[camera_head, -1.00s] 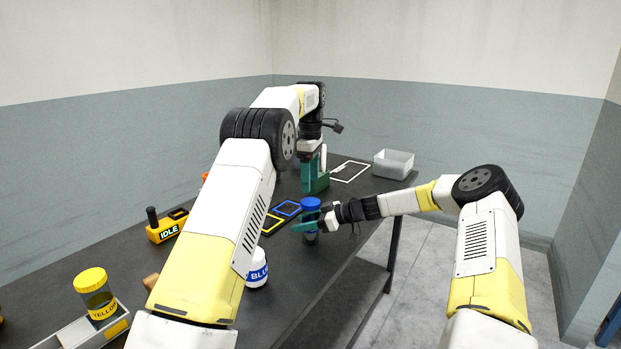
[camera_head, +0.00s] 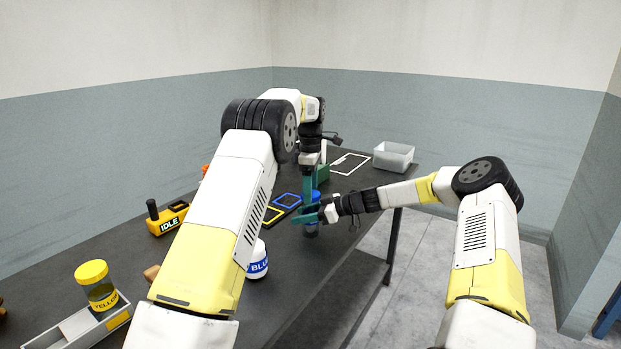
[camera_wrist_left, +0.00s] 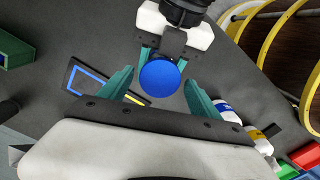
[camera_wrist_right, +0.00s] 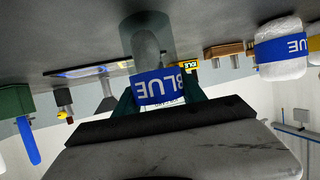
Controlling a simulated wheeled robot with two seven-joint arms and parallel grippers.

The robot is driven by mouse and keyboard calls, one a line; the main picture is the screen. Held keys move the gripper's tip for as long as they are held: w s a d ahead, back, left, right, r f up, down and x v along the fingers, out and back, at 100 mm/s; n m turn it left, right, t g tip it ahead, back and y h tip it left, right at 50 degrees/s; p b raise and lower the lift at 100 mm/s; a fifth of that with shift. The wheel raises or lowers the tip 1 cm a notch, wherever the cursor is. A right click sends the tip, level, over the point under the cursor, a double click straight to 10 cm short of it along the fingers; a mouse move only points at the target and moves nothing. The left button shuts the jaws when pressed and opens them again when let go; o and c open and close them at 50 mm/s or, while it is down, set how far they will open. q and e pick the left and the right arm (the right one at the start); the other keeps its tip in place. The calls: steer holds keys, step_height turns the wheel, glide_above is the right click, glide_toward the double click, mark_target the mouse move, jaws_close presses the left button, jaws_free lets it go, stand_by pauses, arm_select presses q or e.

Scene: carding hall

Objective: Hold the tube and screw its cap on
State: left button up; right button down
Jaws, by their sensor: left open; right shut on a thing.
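My right gripper (camera_head: 322,213) is shut on the tube (camera_head: 311,230), around its blue BLUE label (camera_wrist_right: 160,88). The tube is clear below the label and stands about upright near the table's front edge. The blue cap (camera_wrist_left: 160,76) shows as a round disc at the tube's top; how far it is screwed on cannot be told. My left gripper (camera_wrist_left: 160,92) points down from above and is open, one finger on each side of the cap, with gaps showing. In the head view, the left fingers (camera_head: 311,184) partly hide the cap (camera_head: 317,196).
A white bottle labelled BLUE (camera_head: 257,262) stands nearby. Blue (camera_head: 287,200) and yellow (camera_head: 272,216) outlines lie behind the tube. A green block (camera_head: 322,173), a grey bin (camera_head: 394,155), an IDLE box (camera_head: 167,222) and a yellow-capped jar (camera_head: 95,284) are farther off.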

arm_select(q)
steer(key=shift+f, duration=0.65)
steer(key=c, duration=1.5)
steer(key=shift+o, duration=0.2)
steer(key=m, duration=0.6)
steer(key=shift+m, duration=0.3)
steer(key=o, duration=1.5)
steer(key=shift+o, duration=0.2)
